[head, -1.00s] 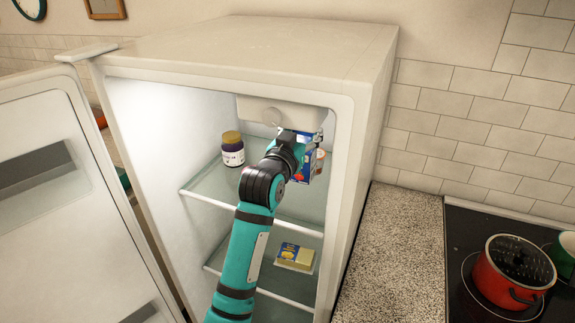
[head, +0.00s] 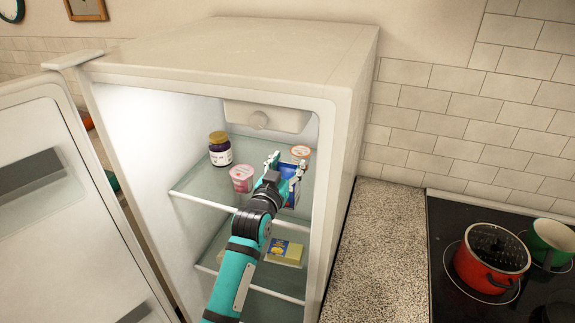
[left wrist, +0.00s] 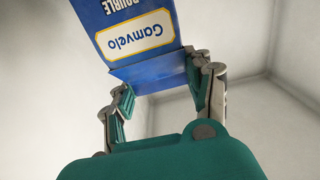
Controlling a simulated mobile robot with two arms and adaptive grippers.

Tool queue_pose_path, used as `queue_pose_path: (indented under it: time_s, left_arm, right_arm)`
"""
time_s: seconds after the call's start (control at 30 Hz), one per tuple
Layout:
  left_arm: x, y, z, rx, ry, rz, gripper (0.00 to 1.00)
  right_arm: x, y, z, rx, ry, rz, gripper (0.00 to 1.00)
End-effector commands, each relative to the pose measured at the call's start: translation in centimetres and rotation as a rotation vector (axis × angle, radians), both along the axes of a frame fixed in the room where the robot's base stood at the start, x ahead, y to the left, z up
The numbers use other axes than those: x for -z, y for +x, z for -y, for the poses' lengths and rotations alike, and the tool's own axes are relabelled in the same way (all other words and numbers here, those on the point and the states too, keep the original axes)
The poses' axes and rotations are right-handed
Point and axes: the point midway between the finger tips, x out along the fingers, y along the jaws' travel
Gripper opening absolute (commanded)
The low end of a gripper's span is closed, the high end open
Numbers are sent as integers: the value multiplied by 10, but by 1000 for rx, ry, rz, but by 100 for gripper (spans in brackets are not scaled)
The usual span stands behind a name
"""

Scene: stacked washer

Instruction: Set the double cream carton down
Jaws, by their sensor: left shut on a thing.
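The blue double cream carton (head: 292,188) is in the fridge, over the right part of the upper glass shelf (head: 205,187). My left gripper (head: 284,166) is shut on it, and its fingers and wrist hide part of the carton in the head view. In the left wrist view, the carton (left wrist: 145,40) shows its lettering upside down between the fingers (left wrist: 162,82). I cannot tell whether its base touches the shelf. My right gripper is not in view.
A dark jar (head: 220,150) and a pink tub (head: 241,178) stand left of the carton. Another tub (head: 300,152) is behind it. A butter pack (head: 284,252) lies on the lower shelf. The fridge door (head: 60,200) is open at left.

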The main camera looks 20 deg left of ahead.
Motion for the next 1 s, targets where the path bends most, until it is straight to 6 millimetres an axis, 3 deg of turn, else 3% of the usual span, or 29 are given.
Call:
queue_pose_path:
  time_s: [0.03, 0.2, 0.57, 1.0]
  left_arm:
    - [1, 0, 0, 0, 0, -1, 55]
    - [1, 0, 0, 0, 0, -1, 75]
    - [1, -5, 0, 0, 0, -2, 75]
    - [2, -91, -3, 0, 0, -1, 75]
  right_arm:
    - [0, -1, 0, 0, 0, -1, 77]
    - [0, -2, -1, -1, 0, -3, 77]
    - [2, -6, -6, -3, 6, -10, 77]
    - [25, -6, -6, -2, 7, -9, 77]
